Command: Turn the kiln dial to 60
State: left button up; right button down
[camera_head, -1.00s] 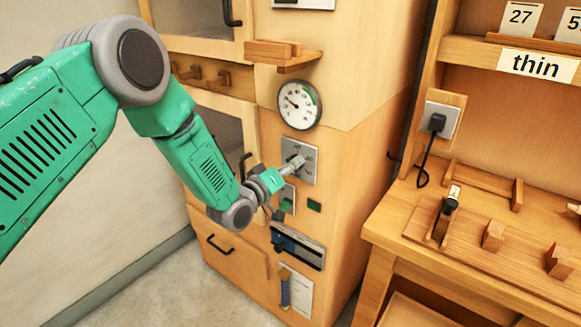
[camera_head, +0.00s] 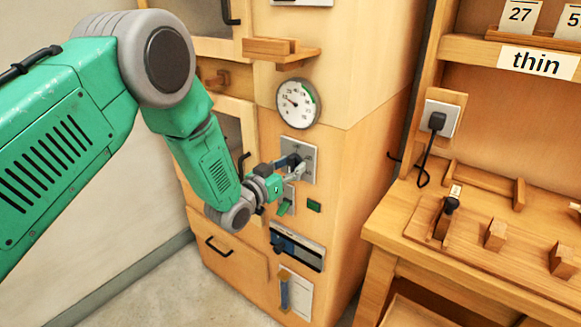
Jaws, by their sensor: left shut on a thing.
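The kiln dial (camera_head: 291,160) is a dark knob on a grey plate (camera_head: 308,150) on the front of the wooden kiln cabinet (camera_head: 345,185). My left gripper (camera_head: 296,166) is at the dial and shut on it. The fingers hide part of the dial and of the plate's markings, so I cannot read its setting. A round white gauge (camera_head: 298,103) with a green band sits above the plate. My right gripper is not in view.
Below the dial are a green switch (camera_head: 285,206), a small green button (camera_head: 314,206) and a dark slotted panel (camera_head: 297,247). A wooden shelf (camera_head: 281,52) juts out above the gauge. A workbench (camera_head: 400,222) stands to the right.

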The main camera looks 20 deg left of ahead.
pick_arm(q)
jog(key=shift+f+m, duration=0.1)
jog(key=shift+m, duration=0.2)
jog(key=o, duration=1.2)
jog(key=shift+w, duration=0.1)
jog(key=shift+c, duration=0.2)
jog(key=v, duration=1.2)
